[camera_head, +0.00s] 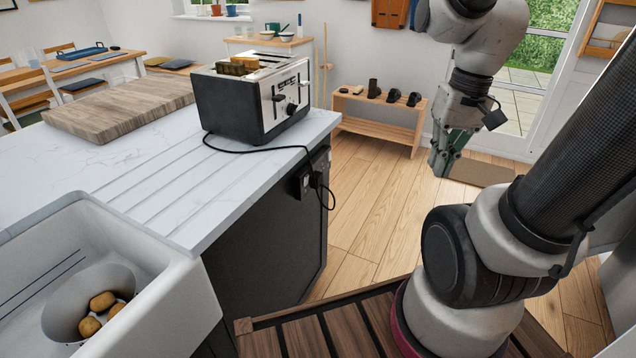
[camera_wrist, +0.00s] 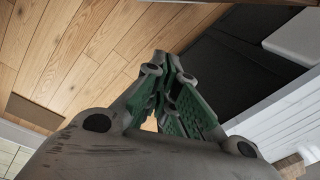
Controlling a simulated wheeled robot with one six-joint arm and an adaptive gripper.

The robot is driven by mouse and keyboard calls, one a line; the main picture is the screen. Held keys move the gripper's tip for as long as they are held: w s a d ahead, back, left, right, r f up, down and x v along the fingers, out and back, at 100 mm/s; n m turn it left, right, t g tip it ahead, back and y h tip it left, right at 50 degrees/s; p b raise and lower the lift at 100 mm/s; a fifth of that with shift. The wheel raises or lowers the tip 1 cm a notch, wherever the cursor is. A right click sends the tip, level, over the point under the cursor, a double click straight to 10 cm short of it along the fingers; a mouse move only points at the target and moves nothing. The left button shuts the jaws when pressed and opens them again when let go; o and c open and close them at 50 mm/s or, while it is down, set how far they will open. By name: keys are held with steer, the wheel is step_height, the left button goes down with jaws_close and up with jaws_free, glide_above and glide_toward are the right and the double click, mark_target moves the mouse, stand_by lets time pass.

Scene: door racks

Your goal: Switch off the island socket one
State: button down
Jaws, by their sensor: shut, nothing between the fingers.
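The island socket (camera_head: 303,182) is a dark plate on the end face of the island, just under the white worktop. A black plug (camera_head: 316,178) sits at it, with the toaster's cable running to it. I cannot tell the switch position at this size. My gripper (camera_head: 437,172) hangs over the floor to the right of the island, apart from the socket, pointing down. Its green-padded fingers are shut and empty, and they also show in the wrist view (camera_wrist: 174,62). The socket cannot be made out in the wrist view.
A toaster (camera_head: 240,105) with bread stands on the worktop (camera_head: 160,185) above the socket. A sink (camera_head: 150,270) holding a bowl of potatoes is at lower left. A low shoe bench (camera_head: 375,125) stands behind. Wooden floor between the island and my gripper is clear.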

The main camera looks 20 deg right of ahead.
steer(key=w+a+f+m+y, duration=0.3)
steer(key=w+f+m+y, duration=0.1)
steer(key=f+m, duration=0.25)
steer(key=w+a+f+m+y, duration=0.35)
steer(key=f+m, duration=0.25)
steer(key=f, duration=0.2)
steer(key=w+f+m+t+h, duration=0.1)
steer(key=w+f+m+t, duration=0.2)
steer(key=w+m+t, duration=0.4)
steer(key=w+m, duration=0.4)
steer(key=w, duration=0.3)
steer(key=shift+w+d, duration=0.2)
steer(key=shift+d, duration=0.1)
steer(key=shift+f+m, duration=0.1)
steer(key=shift+m, duration=0.15)
